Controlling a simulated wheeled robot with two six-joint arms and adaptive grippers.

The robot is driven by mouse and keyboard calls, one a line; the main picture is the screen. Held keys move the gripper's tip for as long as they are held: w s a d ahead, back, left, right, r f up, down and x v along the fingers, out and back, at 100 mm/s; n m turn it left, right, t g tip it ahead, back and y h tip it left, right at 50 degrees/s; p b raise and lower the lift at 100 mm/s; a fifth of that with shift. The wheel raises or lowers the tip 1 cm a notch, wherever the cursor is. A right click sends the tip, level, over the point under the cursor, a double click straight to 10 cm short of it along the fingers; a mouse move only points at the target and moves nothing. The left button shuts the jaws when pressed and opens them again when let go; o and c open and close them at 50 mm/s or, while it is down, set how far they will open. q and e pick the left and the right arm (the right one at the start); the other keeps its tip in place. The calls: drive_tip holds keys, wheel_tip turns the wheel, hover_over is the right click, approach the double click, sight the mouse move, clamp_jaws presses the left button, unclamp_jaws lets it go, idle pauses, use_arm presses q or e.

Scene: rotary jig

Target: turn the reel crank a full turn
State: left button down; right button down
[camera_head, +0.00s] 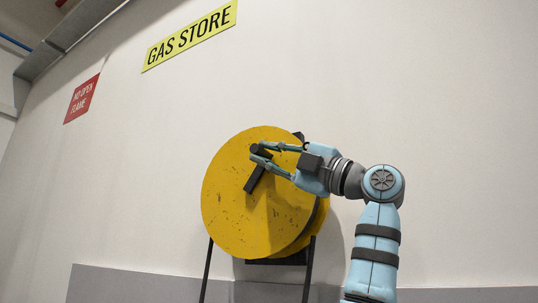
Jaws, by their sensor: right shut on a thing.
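A yellow round reel (232,200) stands on thin dark legs in front of the wall, its flat face towards me. A dark crank (254,182) lies across the upper part of that face, slanting from lower left to upper right. My right gripper (258,153) comes in from the right and is shut on the crank at its upper end. The gripper's two light-blue fingers lie on either side of the dark handle. My left gripper is not in view.
The pale wall (450,130) behind is bare apart from a yellow "GAS STORE" sign (190,36) and a red "NO OPEN FLAME" sign (82,99). The reel's dark legs (207,270) reach down in front of a grey wall band (130,285). Left of the reel is clear.

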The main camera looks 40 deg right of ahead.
drive_tip(key=shift+f, duration=0.1)
idle(0.5)
drive_tip(key=shift+s+f, duration=0.15)
drive_tip(key=shift+f, duration=0.05)
drive_tip(key=shift+s+d+f+b, duration=0.1)
drive_tip(key=shift+f+b, duration=0.05)
drive_tip(key=shift+b, duration=0.15)
drive_tip(key=f+t+b, duration=0.1)
drive_tip(key=s+f+b, duration=0.1)
drive_tip(key=f+t+b, duration=0.1)
drive_tip(key=shift+s+d+f+t+y, duration=0.25)
drive_tip(key=shift+s+f+t+y, duration=0.05)
drive_tip(key=shift+s+y, duration=0.1)
drive_tip(key=shift+f, duration=0.1)
idle(0.4)
